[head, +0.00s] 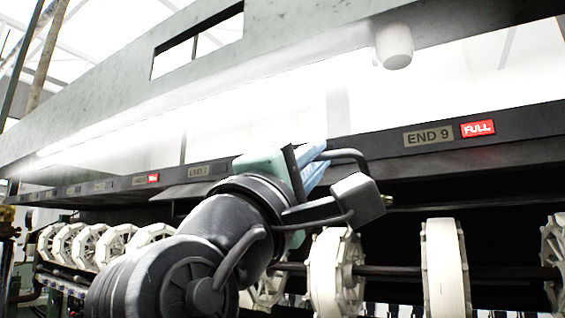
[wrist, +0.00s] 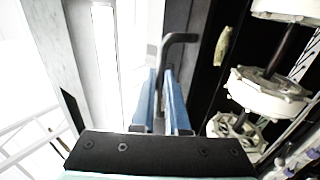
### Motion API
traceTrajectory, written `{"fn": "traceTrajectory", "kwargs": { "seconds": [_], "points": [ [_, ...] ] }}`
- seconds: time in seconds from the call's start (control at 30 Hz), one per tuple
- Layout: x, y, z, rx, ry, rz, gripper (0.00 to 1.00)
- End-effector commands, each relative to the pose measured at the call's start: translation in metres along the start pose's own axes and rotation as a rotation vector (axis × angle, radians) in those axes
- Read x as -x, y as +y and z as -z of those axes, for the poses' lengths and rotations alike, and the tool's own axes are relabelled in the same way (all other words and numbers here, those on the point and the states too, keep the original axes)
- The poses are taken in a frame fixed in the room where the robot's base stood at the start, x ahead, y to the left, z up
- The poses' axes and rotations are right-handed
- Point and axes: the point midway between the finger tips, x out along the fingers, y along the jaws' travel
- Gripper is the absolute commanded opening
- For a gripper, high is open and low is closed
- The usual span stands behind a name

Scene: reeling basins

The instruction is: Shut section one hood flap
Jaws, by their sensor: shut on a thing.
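My gripper (head: 312,168) reaches up to the black rail at the lower edge of the hood, its blue fingers partly hidden by my wrist. In the wrist view my gripper (wrist: 163,112) is closed around a dark bent bar (wrist: 166,60), which looks like a handle. The bar runs away between the fingers and bends right at its far end. The hood (head: 90,110) is a long grey-green casing with bright, washed-out panels (head: 260,118) under it. I cannot make out the outline of the section one flap, or how far open it is.
The black rail (head: 375,147) carries a plate reading END 9 (head: 428,137) and a red FULL sign (head: 478,128). White reels (head: 445,265) on a dark shaft stand below, close under my arm.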

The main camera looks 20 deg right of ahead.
Motion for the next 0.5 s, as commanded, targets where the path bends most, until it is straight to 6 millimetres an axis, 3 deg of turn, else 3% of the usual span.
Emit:
{"fn": "traceTrajectory", "kwargs": {
  "seconds": [0.13,0.5],
  "points": [
    [0.005,-0.013,0.000,0.003,-0.002,0.004,0.00],
    [0.006,-0.027,-0.001,0.003,-0.002,0.005,0.00]
  ]
}}
